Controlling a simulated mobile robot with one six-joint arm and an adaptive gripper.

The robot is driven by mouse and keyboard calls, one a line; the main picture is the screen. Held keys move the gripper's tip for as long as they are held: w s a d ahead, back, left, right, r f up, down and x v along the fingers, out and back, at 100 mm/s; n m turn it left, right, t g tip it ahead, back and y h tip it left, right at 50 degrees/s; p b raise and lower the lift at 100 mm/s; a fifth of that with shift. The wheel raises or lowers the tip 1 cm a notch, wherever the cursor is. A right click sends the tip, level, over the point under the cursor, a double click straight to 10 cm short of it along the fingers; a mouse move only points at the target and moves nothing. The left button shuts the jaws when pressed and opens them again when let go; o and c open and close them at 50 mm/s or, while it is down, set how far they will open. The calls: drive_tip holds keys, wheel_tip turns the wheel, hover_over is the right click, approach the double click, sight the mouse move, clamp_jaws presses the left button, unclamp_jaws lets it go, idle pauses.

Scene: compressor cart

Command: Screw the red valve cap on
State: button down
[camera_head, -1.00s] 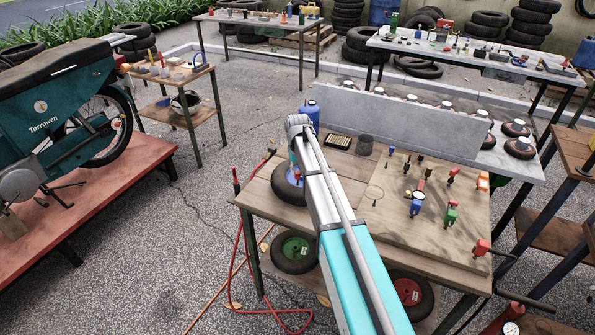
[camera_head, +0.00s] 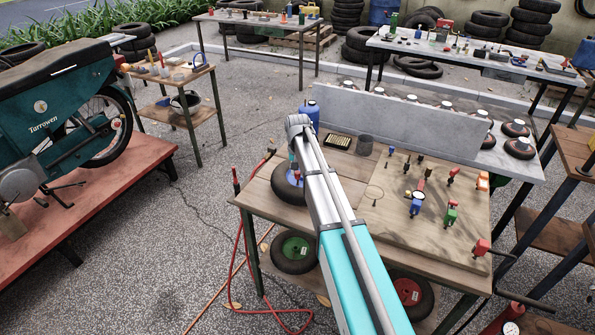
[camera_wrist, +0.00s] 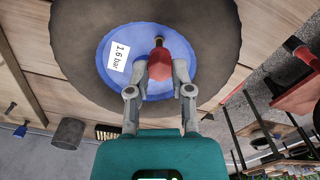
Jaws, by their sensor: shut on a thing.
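The red valve cap (camera_wrist: 160,66) is between the fingers of my gripper (camera_wrist: 160,72) in the wrist view, and the gripper is shut on it. The cap is in front of the blue hub (camera_wrist: 122,75) of a dark tyre (camera_wrist: 78,45). The hub carries a white label reading "1.6 bar" (camera_wrist: 119,57).
A grey cup (camera_head: 365,145), a dark tray (camera_head: 339,142) and a blue bottle (camera_head: 309,115) stand behind the tyre. A board (camera_head: 430,210) with several coloured valves is on the right. A red hose (camera_head: 237,262) hangs at the bench's left side.

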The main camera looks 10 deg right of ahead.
drive_tip(key=shift+m, duration=1.5)
drive_tip(key=shift+d+m, duration=0.1)
drive_tip(key=shift+m, duration=1.6)
drive_tip(key=shift+c, duration=2.2)
unclamp_jaws()
